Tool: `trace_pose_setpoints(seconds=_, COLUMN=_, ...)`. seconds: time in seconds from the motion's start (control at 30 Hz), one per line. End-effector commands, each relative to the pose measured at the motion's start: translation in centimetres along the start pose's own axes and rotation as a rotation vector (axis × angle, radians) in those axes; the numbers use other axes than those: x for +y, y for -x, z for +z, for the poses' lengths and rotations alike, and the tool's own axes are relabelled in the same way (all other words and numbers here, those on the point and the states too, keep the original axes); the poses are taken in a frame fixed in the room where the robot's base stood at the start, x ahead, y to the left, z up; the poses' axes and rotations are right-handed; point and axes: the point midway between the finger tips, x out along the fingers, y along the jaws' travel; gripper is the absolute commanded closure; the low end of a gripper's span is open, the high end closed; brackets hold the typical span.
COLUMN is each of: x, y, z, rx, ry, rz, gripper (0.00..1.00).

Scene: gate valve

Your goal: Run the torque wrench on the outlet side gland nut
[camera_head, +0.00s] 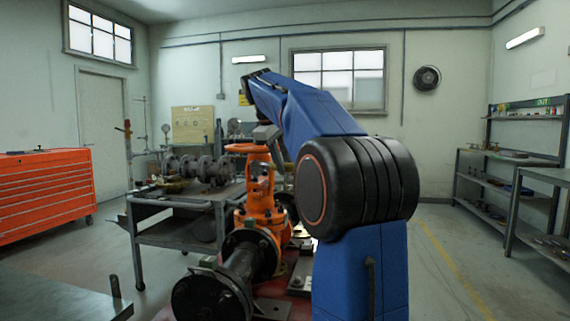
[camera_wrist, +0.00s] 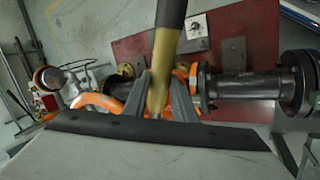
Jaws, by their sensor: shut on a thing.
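The orange gate valve (camera_head: 262,190) stands upright in the head view, with its orange handwheel (camera_head: 245,148) on top. In the wrist view orange valve parts (camera_wrist: 97,101) show beside and behind the fingers. My gripper (camera_wrist: 158,88) is shut on a bar with a brass-yellow shaft and a dark grip, apparently the torque wrench (camera_wrist: 164,52). The dark grip runs out of the top of the wrist picture. The fingers and the held bar hide part of the valve. I cannot make out the outlet side gland nut, or whether the wrench touches it.
A black flanged pipe (camera_head: 238,270) runs from the valve towards the front; a dark pipe (camera_wrist: 245,85) also shows in the wrist view. The valve stands over a red mat (camera_wrist: 130,50). A workbench (camera_head: 180,200) with metal fittings stands behind, and an orange tool cabinet (camera_head: 45,195) at left.

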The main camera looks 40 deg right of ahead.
Motion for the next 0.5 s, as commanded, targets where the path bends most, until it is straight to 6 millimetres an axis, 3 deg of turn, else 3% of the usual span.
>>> trace_pose_setpoints(seconds=0.5, x=0.01, y=0.08, z=-0.65, rx=0.001, ry=0.0, rz=0.001, gripper=1.0)
